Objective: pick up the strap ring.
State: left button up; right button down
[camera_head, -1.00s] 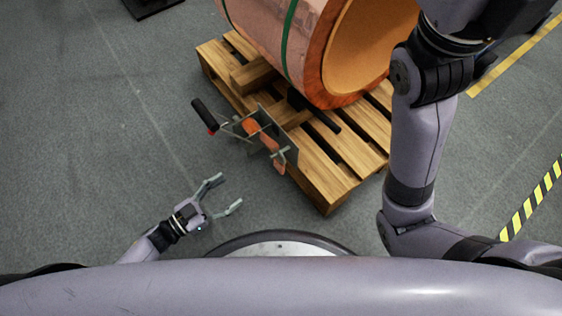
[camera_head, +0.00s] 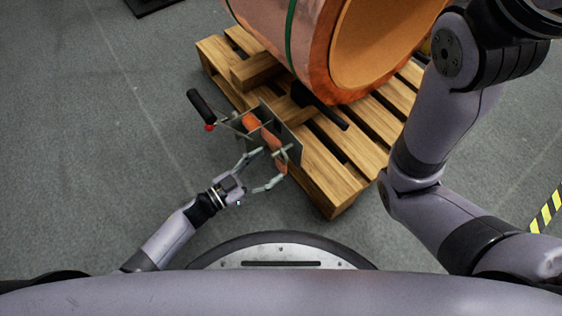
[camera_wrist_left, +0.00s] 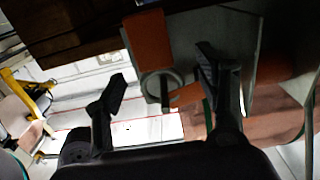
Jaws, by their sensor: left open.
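The strap ring (camera_wrist_left: 147,88) shows in the left wrist view as a grey ring below an orange strap (camera_wrist_left: 150,38). In the head view the orange strap (camera_head: 270,144) hangs by the grey plates at the pallet's near edge; the ring is too small to make out there. My left gripper (camera_head: 268,169) is open and empty, its fingertips close to the strap's lower end. In the left wrist view the ring appears between the two fingers (camera_wrist_left: 160,76); I cannot tell whether either touches it. My right gripper is out of view.
A wooden pallet (camera_head: 328,186) bears a big copper-coloured roll (camera_head: 265,25) with a green band (camera_head: 290,32). A black handle (camera_head: 201,105) with a red end sticks out left of the plates (camera_head: 284,132). The grey floor (camera_head: 100,150) on the left is clear.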

aim_at(279, 162)
pick_arm(q)
jog(key=b+x, duration=0.2)
jog(key=x, duration=0.1)
jog(key=b+x, duration=0.1)
jog(key=shift+s+d+f, duration=0.15)
jog(key=shift+d+f, duration=0.15)
jog(key=shift+d+r, duration=0.15)
jog(key=shift+d, duration=0.1)
jog(key=c, duration=1.4)
jog(key=shift+r, duration=0.1)
jog(key=shift+c, duration=0.2)
